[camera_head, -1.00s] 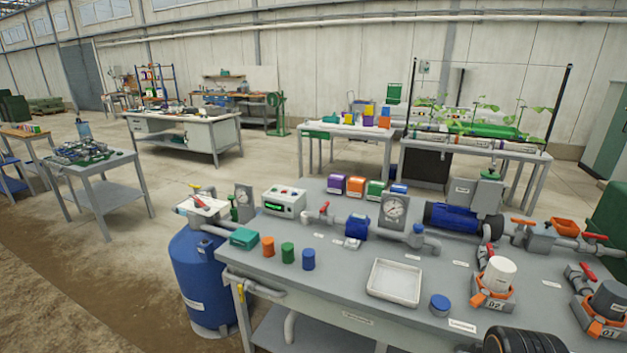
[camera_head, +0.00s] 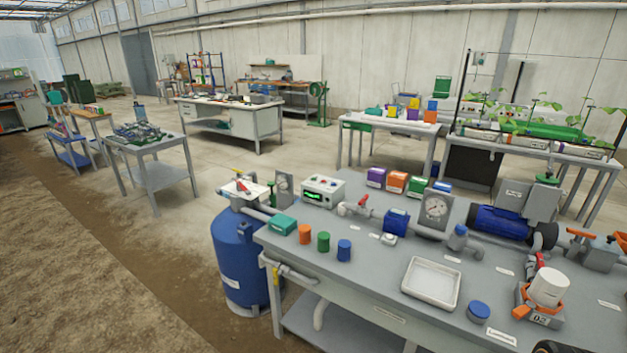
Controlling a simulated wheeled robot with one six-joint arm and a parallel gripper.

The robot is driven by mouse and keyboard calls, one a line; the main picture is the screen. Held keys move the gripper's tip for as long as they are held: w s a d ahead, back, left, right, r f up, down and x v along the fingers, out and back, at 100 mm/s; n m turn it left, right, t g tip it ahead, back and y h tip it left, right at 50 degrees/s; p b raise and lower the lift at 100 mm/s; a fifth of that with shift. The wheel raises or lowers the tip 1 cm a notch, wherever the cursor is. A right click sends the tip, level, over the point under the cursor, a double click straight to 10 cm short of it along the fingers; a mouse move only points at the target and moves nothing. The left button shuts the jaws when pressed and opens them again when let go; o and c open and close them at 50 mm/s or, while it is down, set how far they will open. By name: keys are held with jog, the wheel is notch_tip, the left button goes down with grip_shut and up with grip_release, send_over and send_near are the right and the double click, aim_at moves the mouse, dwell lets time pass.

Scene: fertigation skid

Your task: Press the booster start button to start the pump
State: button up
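A pale control box (camera_head: 323,193) with a lit green display stands at the back left of the grey skid table (camera_head: 375,265). Small coloured buttons or lamps show on its upper face. They are too small to tell which one is the booster start button, and no lettering on them can be read. A blue pump-like cylinder (camera_head: 500,222) lies at the right of the table beside a grey box (camera_head: 543,200).
A blue tank (camera_head: 243,262) stands at the table's left end. Orange (camera_head: 305,234), green (camera_head: 323,242) and blue (camera_head: 344,250) caps line the front left edge. A white tray (camera_head: 431,283) and a gauge (camera_head: 436,211) sit further right. Open floor lies to the left.

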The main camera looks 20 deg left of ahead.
grip_shut()
dwell(1.4)
